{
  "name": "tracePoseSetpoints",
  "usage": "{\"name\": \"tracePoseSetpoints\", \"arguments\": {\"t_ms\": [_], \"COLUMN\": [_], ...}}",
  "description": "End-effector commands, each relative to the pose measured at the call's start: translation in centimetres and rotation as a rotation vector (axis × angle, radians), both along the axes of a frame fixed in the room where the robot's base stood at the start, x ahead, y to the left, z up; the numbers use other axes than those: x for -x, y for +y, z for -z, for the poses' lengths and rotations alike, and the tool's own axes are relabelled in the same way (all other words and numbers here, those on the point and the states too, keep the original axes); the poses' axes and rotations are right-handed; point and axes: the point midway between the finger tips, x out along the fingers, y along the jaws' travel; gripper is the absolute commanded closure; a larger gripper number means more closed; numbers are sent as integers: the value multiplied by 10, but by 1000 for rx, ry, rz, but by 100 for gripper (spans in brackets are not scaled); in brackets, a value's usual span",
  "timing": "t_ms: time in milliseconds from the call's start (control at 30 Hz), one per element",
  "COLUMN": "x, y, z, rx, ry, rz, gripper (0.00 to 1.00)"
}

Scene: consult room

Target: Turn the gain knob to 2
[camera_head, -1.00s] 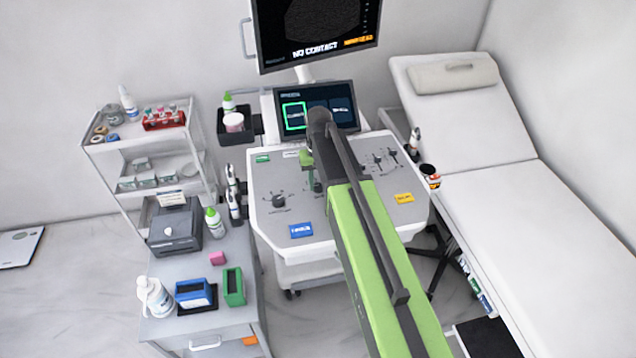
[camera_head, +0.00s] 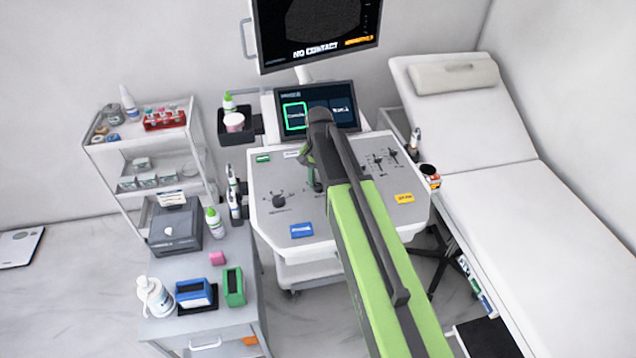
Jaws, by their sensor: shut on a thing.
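The grey console panel (camera_head: 345,215) of the ultrasound cart stands in the middle of the view. My gripper (camera_head: 315,188) points down at the panel, left of my green arm, and is shut on a knob there. The jaws and arm hide this knob, so its pointer and scale cannot be read. Another dark round knob (camera_head: 279,200) with marks around it stands clear to the left, apart from my gripper. The panel labels are too small to tell which knob is marked gain.
Slider controls (camera_head: 382,159) sit on the panel's right side. A touch screen (camera_head: 294,115) and a monitor (camera_head: 318,22) reading "NO CONTACT" rise behind. A side cabinet (camera_head: 225,325) with bottles and boxes stands left, and a white couch (camera_head: 540,215) right.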

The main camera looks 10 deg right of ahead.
Motion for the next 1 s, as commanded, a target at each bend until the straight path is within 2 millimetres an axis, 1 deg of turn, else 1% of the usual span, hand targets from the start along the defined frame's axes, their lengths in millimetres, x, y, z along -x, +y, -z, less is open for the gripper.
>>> {"name": "tracePoseSetpoints", "arguments": {"t_ms": [300, 733, 767, 900, 933, 1000], "x": [1, 2, 2, 1, 1, 1], "y": [0, 0, 0, 0, 0, 0], "z": [1, 1, 1, 1, 1, 0], "rx": [-1, -1, -1, -1, 0, 0], "ry": [4, 6, 6, 4, 4, 4], "rz": [92, 102, 102, 102, 102, 102], "gripper": [100, 100, 68, 50, 48, 48]}}
